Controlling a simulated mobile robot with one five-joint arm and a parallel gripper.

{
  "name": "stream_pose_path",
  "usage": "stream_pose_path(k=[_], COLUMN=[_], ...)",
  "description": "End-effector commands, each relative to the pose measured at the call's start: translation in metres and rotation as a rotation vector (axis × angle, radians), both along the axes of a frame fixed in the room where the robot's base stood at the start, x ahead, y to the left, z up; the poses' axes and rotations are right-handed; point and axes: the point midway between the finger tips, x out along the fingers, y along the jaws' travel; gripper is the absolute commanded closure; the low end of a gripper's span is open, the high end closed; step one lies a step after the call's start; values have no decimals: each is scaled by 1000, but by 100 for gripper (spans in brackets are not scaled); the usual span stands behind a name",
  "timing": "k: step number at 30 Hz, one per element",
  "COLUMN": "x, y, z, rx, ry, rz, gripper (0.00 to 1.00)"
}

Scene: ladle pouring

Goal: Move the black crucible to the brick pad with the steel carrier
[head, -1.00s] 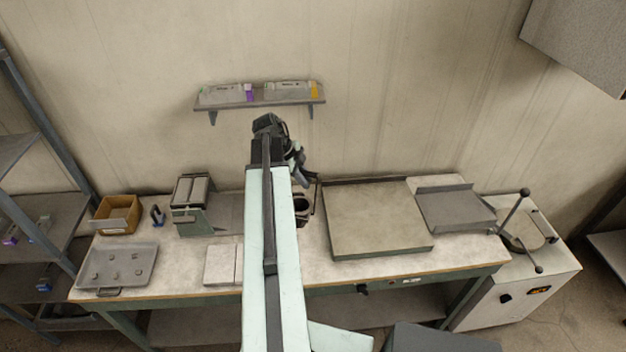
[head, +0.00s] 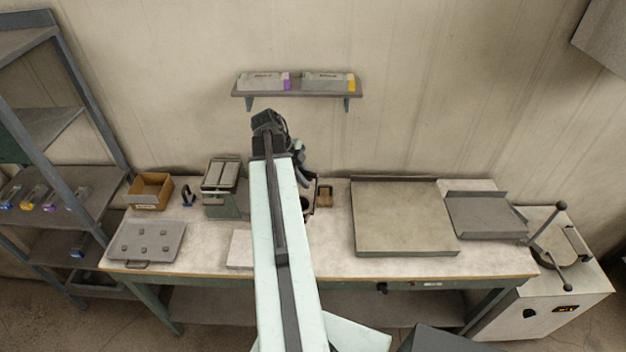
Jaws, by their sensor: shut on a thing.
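My gripper (head: 302,176) is at the end of my arm over the back middle of the bench, shut on the steel carrier (head: 313,203). Only a thin dark part of the carrier shows below the jaws. The black crucible (head: 306,207) is at the carrier's lower end, mostly hidden behind my arm; only its right side shows. I cannot tell how far it is above the bench. The pale brick pad (head: 240,250) lies on the bench to the front left of the crucible, its right part hidden by my arm.
A small brown block (head: 325,196) stands just right of the crucible. A large grey tray (head: 405,220) lies further right. A green-grey device (head: 222,190), a cardboard box (head: 150,191) and a tray of small pieces (head: 148,240) are on the left. A wall shelf (head: 297,90) hangs behind.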

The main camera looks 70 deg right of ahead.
Motion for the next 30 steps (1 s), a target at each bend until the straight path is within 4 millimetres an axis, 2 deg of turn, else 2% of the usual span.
stream_pose_path(k=[30], x=[81], y=[66], z=[0], rx=[0], ry=[0], rz=[2], gripper=[100])
